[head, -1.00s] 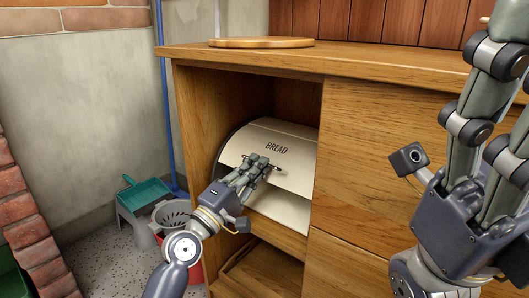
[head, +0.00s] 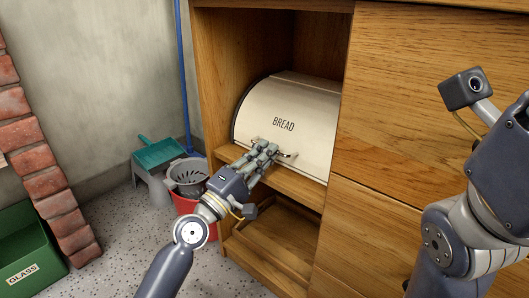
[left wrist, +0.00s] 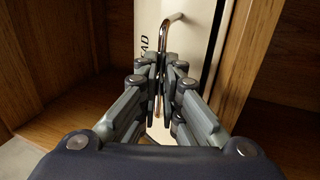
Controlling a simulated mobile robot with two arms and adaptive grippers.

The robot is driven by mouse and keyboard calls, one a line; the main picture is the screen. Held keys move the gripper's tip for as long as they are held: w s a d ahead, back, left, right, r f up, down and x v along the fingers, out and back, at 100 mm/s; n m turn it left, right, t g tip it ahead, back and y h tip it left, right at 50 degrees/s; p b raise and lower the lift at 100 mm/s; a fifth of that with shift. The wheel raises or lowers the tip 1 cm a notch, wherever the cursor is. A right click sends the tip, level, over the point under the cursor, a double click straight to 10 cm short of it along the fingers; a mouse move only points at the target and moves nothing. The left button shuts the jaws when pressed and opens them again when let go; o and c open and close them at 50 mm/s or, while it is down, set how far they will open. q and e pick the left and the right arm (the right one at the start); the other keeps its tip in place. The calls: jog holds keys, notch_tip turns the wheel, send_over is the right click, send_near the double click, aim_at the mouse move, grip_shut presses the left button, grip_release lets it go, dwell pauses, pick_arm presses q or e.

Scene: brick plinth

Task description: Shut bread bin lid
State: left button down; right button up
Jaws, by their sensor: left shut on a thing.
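The cream bread bin (head: 290,104) stands in an open shelf of the wooden cabinet, with BREAD printed on its curved lid (head: 300,120). The lid is rolled down, its lower edge close to the shelf board. My left gripper (head: 268,150) is shut on the lid's metal handle (head: 289,155). In the left wrist view my left gripper's fingers (left wrist: 162,75) close around the handle (left wrist: 163,45). The fingers hide part of the handle and the lid's lower left edge.
The cabinet's drawer fronts (head: 410,110) are right of the bin, and an open compartment (head: 275,235) is below. A red bucket with a grey basket (head: 188,178), a teal dustpan (head: 158,152) and a green GLASS crate (head: 30,250) stand at left.

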pick_arm(q)
jog(key=shift+d, duration=0.1)
jog(key=c, duration=2)
grip_release()
jog(key=shift+c, duration=0.2)
jog(key=v, duration=1.2)
